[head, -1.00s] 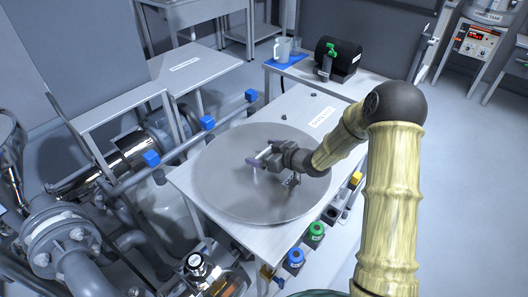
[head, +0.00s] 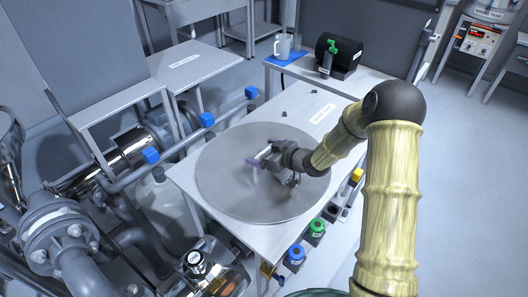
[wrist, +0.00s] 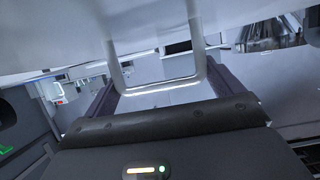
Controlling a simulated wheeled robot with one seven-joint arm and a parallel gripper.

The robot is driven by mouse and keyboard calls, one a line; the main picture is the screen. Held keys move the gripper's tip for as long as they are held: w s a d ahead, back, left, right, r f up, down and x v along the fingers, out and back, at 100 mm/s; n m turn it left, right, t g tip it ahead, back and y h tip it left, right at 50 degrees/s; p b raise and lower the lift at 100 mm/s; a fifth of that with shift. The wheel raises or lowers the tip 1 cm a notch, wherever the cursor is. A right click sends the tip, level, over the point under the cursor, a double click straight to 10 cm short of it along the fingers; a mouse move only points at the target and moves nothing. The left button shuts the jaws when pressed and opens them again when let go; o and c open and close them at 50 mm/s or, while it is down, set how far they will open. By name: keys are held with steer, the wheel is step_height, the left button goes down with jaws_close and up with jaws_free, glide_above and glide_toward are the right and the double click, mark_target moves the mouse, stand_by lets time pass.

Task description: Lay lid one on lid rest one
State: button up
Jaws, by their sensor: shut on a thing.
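A large round grey lid (head: 225,190) spans most of the near white table in the head view. It looks nearly level, and its left rim reaches the table's edge. I cannot tell whether it touches the table or hovers just above it. My gripper (head: 258,161) is over the lid's middle, shut on its handle. In the wrist view a metal loop handle (wrist: 160,88) shows between my dark fingers, with the pale lid surface (wrist: 60,35) beyond. The near table (head: 350,87) has a label too small to read; any rest under the lid is hidden.
Small dark pegs (head: 283,114) stand on the table behind the lid. Pipes (head: 60,235) crowd the left. Another labelled table (head: 190,65) stands back left.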

steer(key=shift+f, duration=0.25)
steer(key=o, duration=1.7)
steer(key=shift+o, duration=0.2)
steer(key=shift+f, duration=0.1)
steer(key=v, duration=1.7)
steer(key=shift+s+d, duration=0.15)
steer(key=shift+s, duration=0.05)
